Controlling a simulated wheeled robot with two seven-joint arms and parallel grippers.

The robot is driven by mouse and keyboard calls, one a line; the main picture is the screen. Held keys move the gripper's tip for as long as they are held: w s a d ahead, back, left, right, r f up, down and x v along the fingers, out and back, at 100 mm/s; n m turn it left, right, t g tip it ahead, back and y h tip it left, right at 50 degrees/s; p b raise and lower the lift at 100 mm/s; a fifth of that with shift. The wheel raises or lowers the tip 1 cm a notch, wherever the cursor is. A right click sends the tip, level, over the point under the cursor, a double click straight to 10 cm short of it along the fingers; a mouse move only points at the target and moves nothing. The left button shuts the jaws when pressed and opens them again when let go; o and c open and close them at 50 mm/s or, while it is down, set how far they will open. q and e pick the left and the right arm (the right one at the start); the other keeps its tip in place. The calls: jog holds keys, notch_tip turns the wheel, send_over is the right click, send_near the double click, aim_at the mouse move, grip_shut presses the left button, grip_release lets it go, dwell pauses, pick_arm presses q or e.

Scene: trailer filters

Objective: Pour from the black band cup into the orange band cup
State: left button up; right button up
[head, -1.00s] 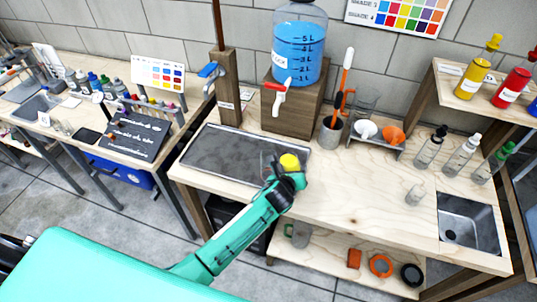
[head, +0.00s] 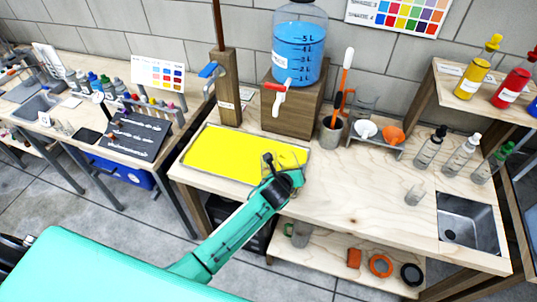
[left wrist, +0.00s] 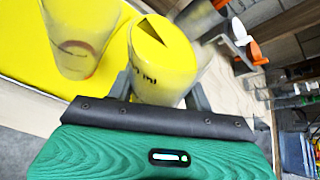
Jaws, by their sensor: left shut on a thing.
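My left gripper (head: 284,176) is over the right end of the tray (head: 215,150), whose surface is now bright yellow. It is shut on a cup (left wrist: 165,62) that looks yellow, with dark writing on its side and a dark patch near its top; I take it for the black band cup, but its band is not clear. In the left wrist view a clear cup (left wrist: 78,40) with a faint orange-brown band stands left of it over the yellow surface, apart from it. This looks like the orange band cup. In the head view both cups are hard to separate from the yellow. My right gripper is out of view.
A blue-filled dispenser (head: 299,55) with a red-handled tap stands on a wooden block behind the tray. A tool cup (head: 331,133), a small rack (head: 375,143), several bottles and a sink (head: 468,222) are to the right. The bench middle (head: 345,195) is clear.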

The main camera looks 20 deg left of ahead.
pick_arm(q)
jog(key=shift+w+a+r+n+h+p, duration=0.1)
jog(key=shift+a+r+n+h+p, duration=0.25)
jog(key=shift+r, duration=0.35)
jog(key=shift+w+a+r+n+h+p, duration=0.1)
jog(key=shift+a+r+n+h+p, duration=0.2)
jog(key=shift+r, duration=0.35)
dwell(1.1)
jog(key=shift+d+r+n+g+h+b, duration=0.15)
jog(key=shift+r+n+g+h+b, duration=0.4)
jog(key=shift+r+n+h, duration=0.75)
dwell(4.2)
